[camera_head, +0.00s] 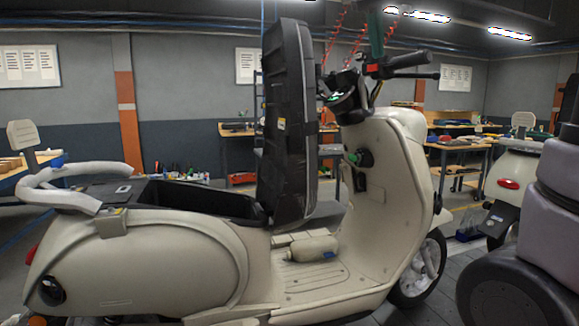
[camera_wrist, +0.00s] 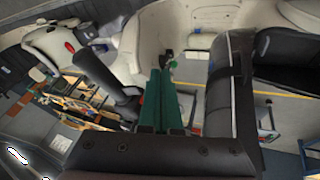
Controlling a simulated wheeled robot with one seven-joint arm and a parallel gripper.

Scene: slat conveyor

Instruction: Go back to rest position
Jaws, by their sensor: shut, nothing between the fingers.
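The green fingers of my gripper (camera_head: 376,50) hang down beside the scooter's handlebar (camera_head: 405,62). In the wrist view my gripper (camera_wrist: 160,92) has its two green fingers side by side, shut and empty. The cream scooter (camera_head: 150,255) stands across the head view. Its black seat (camera_head: 288,130) is tipped upright, with the storage well (camera_head: 195,198) open behind it. In the wrist view the seat (camera_wrist: 222,90) is right of the fingers and the black handlebar grip (camera_wrist: 95,70) is left. A green piece (camera_head: 353,157) sits at the scooter's front-panel lock.
Another cream scooter (camera_head: 515,170) stands at the right. Workbenches (camera_head: 455,145) with tools line the back, by a grey wall with an orange pillar (camera_head: 128,110). The raised seat and the handlebar are the closest obstacles to the fingers. The space above the footboard (camera_head: 320,275) is mostly clear.

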